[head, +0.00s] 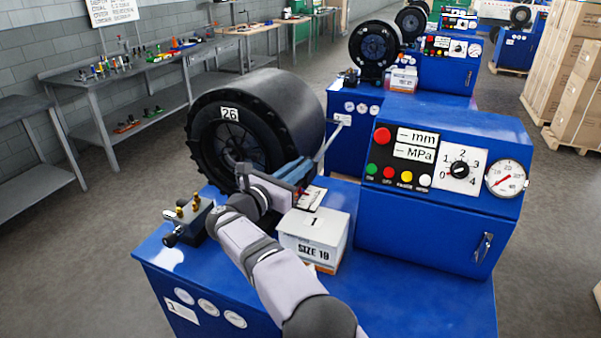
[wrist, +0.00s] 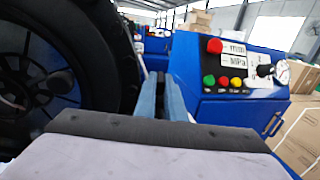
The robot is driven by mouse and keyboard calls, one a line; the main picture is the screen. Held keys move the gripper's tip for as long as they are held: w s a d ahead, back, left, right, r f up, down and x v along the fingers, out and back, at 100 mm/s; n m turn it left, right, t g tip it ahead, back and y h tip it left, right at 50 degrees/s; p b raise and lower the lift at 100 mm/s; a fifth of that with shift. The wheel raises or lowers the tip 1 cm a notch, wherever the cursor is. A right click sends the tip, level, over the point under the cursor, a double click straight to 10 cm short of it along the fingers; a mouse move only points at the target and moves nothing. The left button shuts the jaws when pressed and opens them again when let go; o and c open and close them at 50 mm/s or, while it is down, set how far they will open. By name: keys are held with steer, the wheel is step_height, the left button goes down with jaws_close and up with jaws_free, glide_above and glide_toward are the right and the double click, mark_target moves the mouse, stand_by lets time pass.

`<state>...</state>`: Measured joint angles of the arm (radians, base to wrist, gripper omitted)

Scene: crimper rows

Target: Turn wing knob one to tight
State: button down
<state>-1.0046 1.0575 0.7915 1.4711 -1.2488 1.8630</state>
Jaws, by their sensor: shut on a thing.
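My gripper (head: 300,173) is at the right side of the black crimper head (head: 232,145) marked 26, above the blue bench. In the wrist view its two blue-grey fingers (wrist: 163,92) are close together with a narrow dark gap. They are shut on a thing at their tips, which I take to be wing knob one. The fingers hide nearly all of it, so its turn angle cannot be told. A slim grey rod (head: 328,143) slants up just beyond the fingers.
A white box (head: 315,235) marked 1 and SIZE 19 stands below my gripper. Brass fittings (head: 190,208) sit on a block at the bench's left. The blue control cabinet (head: 440,150), with buttons, selector dial (head: 460,168) and gauge (head: 507,178), stands close on the right.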

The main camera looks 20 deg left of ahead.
steer(key=shift+a+r+h, duration=0.1)
steer(key=shift+r+h, duration=0.1)
steer(key=shift+h, duration=0.1)
steer(key=c, duration=1.8)
jaws_free()
steer(key=shift+c, duration=0.2)
steer(key=shift+f, duration=0.1)
steer(key=b+v, duration=0.4)
steer(key=v, duration=0.3)
steer(key=shift+s, duration=0.2)
